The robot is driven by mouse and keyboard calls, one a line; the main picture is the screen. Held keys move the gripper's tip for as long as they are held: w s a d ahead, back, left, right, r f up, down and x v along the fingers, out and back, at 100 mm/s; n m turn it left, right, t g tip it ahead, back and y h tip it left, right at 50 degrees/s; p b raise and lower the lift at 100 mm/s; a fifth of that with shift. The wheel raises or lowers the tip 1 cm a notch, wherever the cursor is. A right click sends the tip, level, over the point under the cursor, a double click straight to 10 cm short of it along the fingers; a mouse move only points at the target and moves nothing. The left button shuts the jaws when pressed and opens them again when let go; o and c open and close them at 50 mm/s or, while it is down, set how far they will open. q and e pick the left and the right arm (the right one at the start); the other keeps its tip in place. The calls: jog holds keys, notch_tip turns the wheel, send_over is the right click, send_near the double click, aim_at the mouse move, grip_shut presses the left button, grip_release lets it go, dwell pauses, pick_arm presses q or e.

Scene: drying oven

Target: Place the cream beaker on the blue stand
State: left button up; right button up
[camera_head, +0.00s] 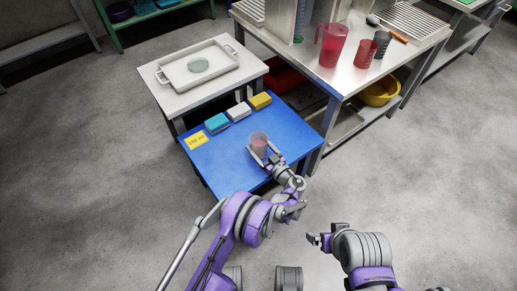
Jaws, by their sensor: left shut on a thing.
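The cream beaker (258,142) looks clear-walled with pinkish-cream contents and appears upright. It is over the front right part of the blue stand (222,165). I cannot tell whether its base touches the blue top. My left gripper (263,157) is shut on the beaker from the near side, with its fingers hiding the lower part. My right gripper (316,239) is in front of the stand, over the floor and away from the beaker. Its fingers are too small to tell whether they are open or shut.
Teal (217,123), white (239,112) and yellow (260,100) blocks line the stand's back edge. A yellow label (197,139) lies at its left. A white table with a tray (225,72) stands behind. A steel bench with a red jug (331,45) stands at right.

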pick_arm(q)
jog(key=shift+f, duration=0.75)
jog(key=shift+f, duration=0.1)
jog(key=shift+f+b, duration=0.15)
jog(key=shift+b, duration=0.15)
jog(key=o, duration=1.5)
jog(key=shift+r, duration=0.3)
jog(key=p+v, duration=0.2)
jog(key=v, duration=1)
